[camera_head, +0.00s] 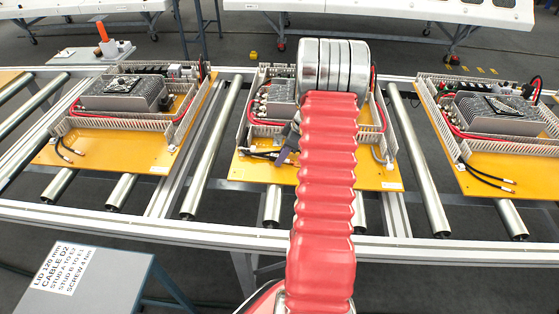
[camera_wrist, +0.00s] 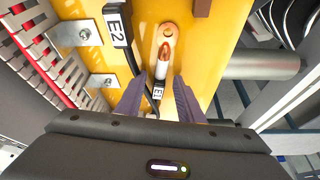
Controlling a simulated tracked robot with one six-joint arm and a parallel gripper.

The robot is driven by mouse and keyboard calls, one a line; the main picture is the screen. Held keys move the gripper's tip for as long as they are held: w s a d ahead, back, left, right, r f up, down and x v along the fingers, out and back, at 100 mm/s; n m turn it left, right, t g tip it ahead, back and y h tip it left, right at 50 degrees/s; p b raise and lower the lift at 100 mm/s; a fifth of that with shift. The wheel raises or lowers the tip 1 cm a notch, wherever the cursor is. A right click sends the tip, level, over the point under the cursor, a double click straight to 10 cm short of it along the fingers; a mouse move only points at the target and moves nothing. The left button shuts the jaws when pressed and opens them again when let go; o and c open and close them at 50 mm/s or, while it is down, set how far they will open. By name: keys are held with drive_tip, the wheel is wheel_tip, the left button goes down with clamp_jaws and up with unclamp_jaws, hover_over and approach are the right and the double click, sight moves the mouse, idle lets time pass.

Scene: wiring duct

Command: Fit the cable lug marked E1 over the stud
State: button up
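In the wrist view the cable lug marked E1 (camera_wrist: 162,68) lies on the yellow board, its copper ring pointing away from my gripper and its white E1 tag nearest. I cannot tell whether the ring lies around a stud. My gripper (camera_wrist: 157,82) is open, with one purple finger on each side of the E1 cable and a gap on both sides. Two studs stand on metal plates, an upper one (camera_wrist: 83,34) and a lower one (camera_wrist: 101,80), left of the lug. In the head view my gripper (camera_head: 286,146) is low over the middle board's front, partly hidden by my arm.
A black cable marked E2 (camera_wrist: 116,27) runs close left of E1. A slotted duct wall (camera_wrist: 40,45) stands farther left. In the head view the middle yellow board (camera_head: 262,174) rests on rollers between two similar boards. A printed card (camera_head: 62,272) is at front left.

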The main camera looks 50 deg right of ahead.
clamp_jaws()
idle(0.4)
wheel_tip(320, 180, up, 10)
idle(0.6)
idle(0.6)
drive_tip(key=s+d+n, duration=0.2)
drive_tip(key=s+d, duration=0.1)
drive_tip(key=s, duration=0.8)
drive_tip(key=shift+s+d+f+y, duration=0.25)
drive_tip(key=shift+y, duration=0.05)
idle(0.9)
drive_tip(key=shift+f, duration=0.15)
idle(0.4)
drive_tip(key=shift+f, duration=2.75)
